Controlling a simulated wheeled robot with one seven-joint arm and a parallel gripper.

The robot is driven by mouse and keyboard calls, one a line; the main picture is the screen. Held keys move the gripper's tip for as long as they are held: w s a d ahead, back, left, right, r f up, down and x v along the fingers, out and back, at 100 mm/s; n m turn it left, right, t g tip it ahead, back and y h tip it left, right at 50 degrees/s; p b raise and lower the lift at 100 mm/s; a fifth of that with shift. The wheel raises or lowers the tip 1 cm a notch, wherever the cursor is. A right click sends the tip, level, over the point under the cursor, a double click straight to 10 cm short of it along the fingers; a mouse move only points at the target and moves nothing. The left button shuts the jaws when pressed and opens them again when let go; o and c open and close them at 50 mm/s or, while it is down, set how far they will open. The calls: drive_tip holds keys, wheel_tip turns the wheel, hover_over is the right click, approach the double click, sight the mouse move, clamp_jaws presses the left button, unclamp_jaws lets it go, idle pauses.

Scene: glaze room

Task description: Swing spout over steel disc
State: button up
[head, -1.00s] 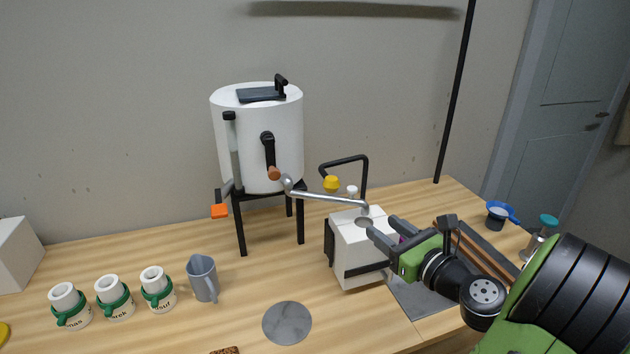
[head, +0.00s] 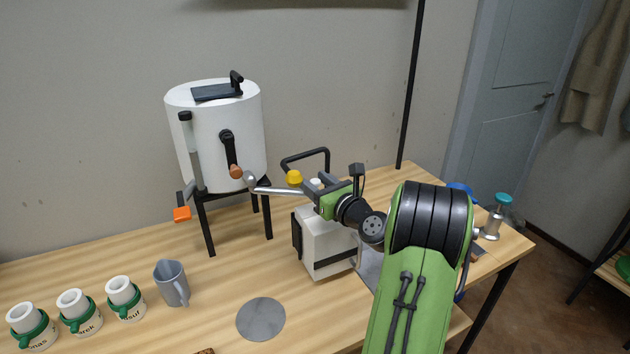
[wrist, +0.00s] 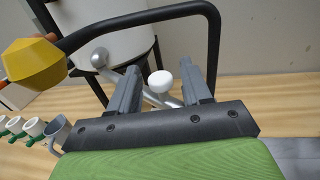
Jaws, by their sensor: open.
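The spout (head: 278,191) is a thin silver pipe running right from the tap of the white tank (head: 190,150). Its free end is at the white box, hidden behind my gripper. The steel disc (head: 261,319) lies flat on the table, in front and to the left of the box; the spout is not above it. My gripper (head: 312,184) is open at the spout's outer part. In the wrist view, the spout (wrist: 155,98) slants behind the left finger and shows between the fingers (wrist: 160,68). I cannot tell whether they touch it.
A grey jug (head: 172,284) and several green-banded mugs (head: 74,312) stand left. Table around the disc is clear.

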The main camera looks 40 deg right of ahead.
drive_tip(key=shift+w, duration=0.4)
clamp_jaws()
